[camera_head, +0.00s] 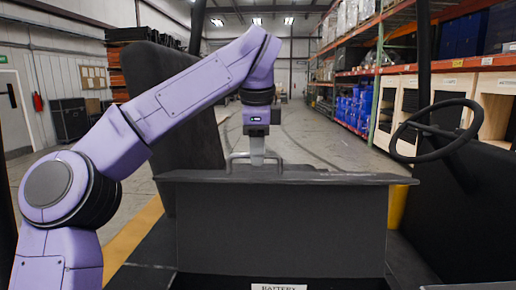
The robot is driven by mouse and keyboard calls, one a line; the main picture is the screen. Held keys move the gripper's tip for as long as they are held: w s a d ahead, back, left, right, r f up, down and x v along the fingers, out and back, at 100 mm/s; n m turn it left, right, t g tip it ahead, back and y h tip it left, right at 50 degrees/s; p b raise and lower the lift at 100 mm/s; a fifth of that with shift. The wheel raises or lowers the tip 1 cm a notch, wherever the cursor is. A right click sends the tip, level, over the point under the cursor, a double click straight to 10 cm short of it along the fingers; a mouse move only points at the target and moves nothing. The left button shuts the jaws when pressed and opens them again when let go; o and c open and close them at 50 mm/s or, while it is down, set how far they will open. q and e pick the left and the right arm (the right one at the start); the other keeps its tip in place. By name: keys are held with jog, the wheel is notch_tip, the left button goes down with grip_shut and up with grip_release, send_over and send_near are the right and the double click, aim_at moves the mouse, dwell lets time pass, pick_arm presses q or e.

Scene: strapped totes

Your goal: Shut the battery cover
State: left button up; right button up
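The battery cover (281,228) is a wide dark grey panel in front of me, standing raised with its broad face towards me. A grey metal handle (236,157) is fixed along its top edge. My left gripper (257,158) points down at the middle of this handle, with its narrow grey fingers overlapping the bar. The fingers are seen edge-on, so any gap between them is hidden and I cannot tell whether they grip the bar. A white label reading BATTERY (279,287) shows below the cover at the bottom edge. My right gripper is not in view.
A black steering wheel (436,131) is at the right beside a dark post (424,60). A dark seat back (186,95) stands behind the cover on the left. Warehouse shelves (385,60) are farther back at the right, with open floor in the middle distance.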

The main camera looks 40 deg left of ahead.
pick_arm(q)
jog(key=shift+s+r, duration=0.2)
jog(key=shift+s, duration=0.1)
jog(key=shift+s+r, duration=0.3)
jog(key=shift+s, duration=0.55)
grip_shut()
jog(key=shift+w+a+f, duration=0.1)
jog(key=shift+w+f, duration=0.1)
jog(key=shift+w, duration=0.1)
jog(key=shift+s+f, duration=0.1)
jog(key=shift+s, duration=0.05)
